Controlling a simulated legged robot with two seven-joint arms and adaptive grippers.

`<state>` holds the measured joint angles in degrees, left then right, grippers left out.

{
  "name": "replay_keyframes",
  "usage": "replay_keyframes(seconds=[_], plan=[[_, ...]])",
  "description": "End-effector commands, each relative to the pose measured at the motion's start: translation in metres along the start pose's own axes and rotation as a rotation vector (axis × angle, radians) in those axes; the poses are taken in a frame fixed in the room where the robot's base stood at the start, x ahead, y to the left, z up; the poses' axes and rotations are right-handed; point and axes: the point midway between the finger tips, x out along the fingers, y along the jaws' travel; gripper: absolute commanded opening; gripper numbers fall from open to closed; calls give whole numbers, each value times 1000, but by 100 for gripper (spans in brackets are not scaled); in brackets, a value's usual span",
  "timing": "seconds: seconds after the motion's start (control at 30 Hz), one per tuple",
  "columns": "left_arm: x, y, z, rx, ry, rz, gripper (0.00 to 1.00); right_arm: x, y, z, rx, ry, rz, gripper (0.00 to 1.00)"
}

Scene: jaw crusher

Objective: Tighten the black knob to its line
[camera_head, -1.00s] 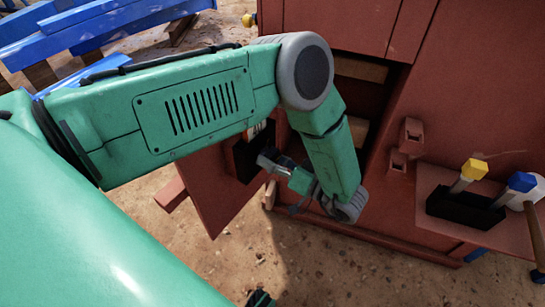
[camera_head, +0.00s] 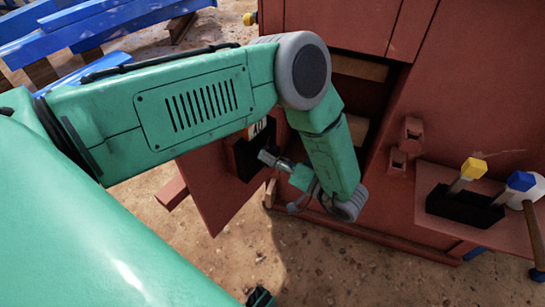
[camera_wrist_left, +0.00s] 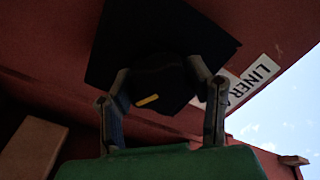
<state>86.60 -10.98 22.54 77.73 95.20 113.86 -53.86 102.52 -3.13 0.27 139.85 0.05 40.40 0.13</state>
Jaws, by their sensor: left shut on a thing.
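The black knob (camera_wrist_left: 157,78) shows in the left wrist view against a black square block (camera_wrist_left: 190,40). The knob is dark and has a short yellow mark (camera_wrist_left: 148,100) on it, slightly tilted. My left gripper (camera_wrist_left: 160,88) has a finger on each side of the knob and is shut on it. In the head view my left gripper (camera_head: 265,156) is at the black block (camera_head: 244,152) on the red panel, and the knob itself is hidden there. I cannot make out a matching line on the block.
A white label reading LINER (camera_wrist_left: 255,78) is beside the block. The open red panel (camera_head: 215,185) stands left of the red crusher body (camera_head: 455,90). A shelf (camera_head: 430,180) at right holds a black block with yellow-topped and blue-topped levers. Sandy ground lies below.

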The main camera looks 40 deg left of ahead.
Motion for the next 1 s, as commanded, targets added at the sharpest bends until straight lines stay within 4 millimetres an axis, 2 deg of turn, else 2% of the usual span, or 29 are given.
replay_keyframes(seconds=[0.03, 0.07, 0.1, 0.43, 0.57, 0.8, 1.0], plan=[[2, 1, -4, -12, 5, -1, 53, 0, 0, 0, 0, 0, 0, 84], [2, 1, -4, -11, 4, -1, 64, 0, 0, 0, 0, 0, 0, 84], [2, 1, -4, -10, 4, -1, 68, 0, 0, 0, 0, 0, 0, 84], [-4, 0, -2, -6, 5, 0, 68, -1, 0, 2, 0, 2, 0, 84], [-20, 1, -1, -6, 4, 2, 68, -1, 0, 2, 0, 3, 0, 84], [-60, 2, -2, -9, 6, 2, 68, -1, 0, 2, 0, 3, 0, 84], [-73, 3, -2, -7, 3, 0, 68, -1, 0, 1, 0, 3, 1, 84]])
